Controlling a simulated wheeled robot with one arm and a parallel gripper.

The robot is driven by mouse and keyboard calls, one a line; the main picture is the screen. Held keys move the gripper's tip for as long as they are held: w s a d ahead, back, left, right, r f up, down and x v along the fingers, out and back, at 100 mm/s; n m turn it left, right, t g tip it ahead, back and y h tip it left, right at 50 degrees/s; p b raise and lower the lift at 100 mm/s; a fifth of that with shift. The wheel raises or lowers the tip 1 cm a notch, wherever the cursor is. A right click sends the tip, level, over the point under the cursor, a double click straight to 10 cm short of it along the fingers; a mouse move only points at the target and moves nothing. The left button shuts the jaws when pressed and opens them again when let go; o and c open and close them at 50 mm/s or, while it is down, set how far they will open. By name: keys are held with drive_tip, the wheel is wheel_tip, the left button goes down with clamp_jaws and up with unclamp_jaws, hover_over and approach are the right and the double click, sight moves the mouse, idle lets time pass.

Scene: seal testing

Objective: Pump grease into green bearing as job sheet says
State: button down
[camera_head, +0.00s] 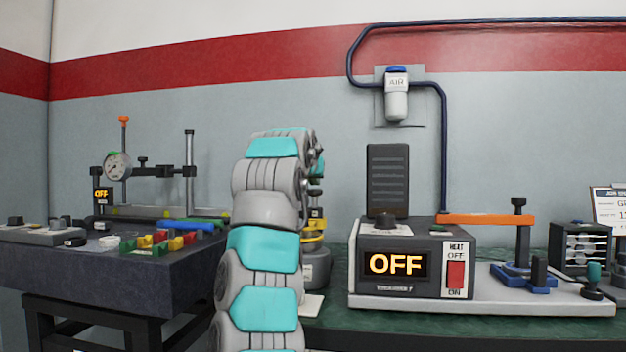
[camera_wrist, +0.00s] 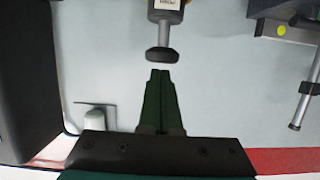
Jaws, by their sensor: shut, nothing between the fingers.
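My gripper (camera_wrist: 160,74) is shut and empty in the wrist view, its dark green fingertips pointing at a black knob (camera_wrist: 163,54). In the head view my arm hides the gripper and most of a yellow-and-grey device (camera_head: 316,252) on the green bench. The job sheet (camera_head: 607,208) is cut off at the right edge and barely legible. I cannot pick out the green bearing; small green, red and yellow parts (camera_head: 160,240) lie on the left block.
A heater box (camera_head: 402,268) reading OFF stands right of my arm, with an orange bar and blue clamp (camera_head: 524,275) beyond it. A dial-gauge stand (camera_head: 118,166) is on the left block. An air unit (camera_head: 397,95) hangs on the wall.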

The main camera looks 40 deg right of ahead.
sight(313, 192)
drive_tip(key=shift+f, duration=0.15)
wheel_tip(313, 192, down, 3)
drive_tip(key=b, duration=0.3)
idle(0.5)
wheel_tip(313, 192, up, 5)
drive_tip(key=p, duration=0.4)
drive_tip(key=shift+d, duration=0.1)
drive_tip(key=b+v, duration=0.2)
drive_tip(key=v, duration=0.7)
drive_tip(key=shift+s+a+f, duration=0.15)
drive_tip(key=shift+s+a, duration=0.05)
drive_tip(key=shift+a, duration=0.2)
drive_tip(key=shift+w, duration=0.15)
